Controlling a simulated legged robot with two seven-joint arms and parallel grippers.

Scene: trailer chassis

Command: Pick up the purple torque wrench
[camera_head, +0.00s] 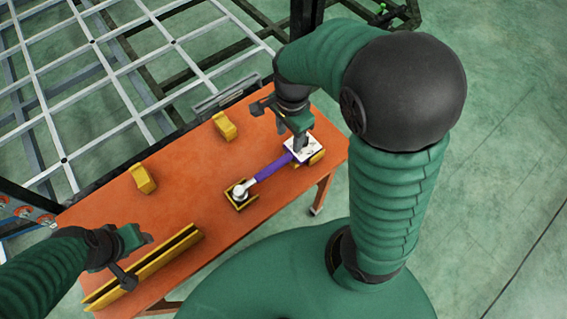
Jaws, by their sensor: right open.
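The purple torque wrench (271,168) lies across two yellow holders on the orange table (192,188). Its round silver head rests in the lower-left holder (240,203). Its other end reaches the upper-right holder (317,158), where a white plate (309,147) shows. My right gripper (299,143) is open and points down over that upper-right end; whether its fingers touch the wrench is unclear. My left gripper (136,257) is at the table's lower left, near a long yellow rail and away from the wrench; its jaw gap is not clear.
Two small yellow blocks, one upper (224,125) and one left (142,178), stand on the table. A long yellow rail (165,256) lies along its front left. A grey metal frame (130,90) is behind the table. The middle of the tabletop is clear.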

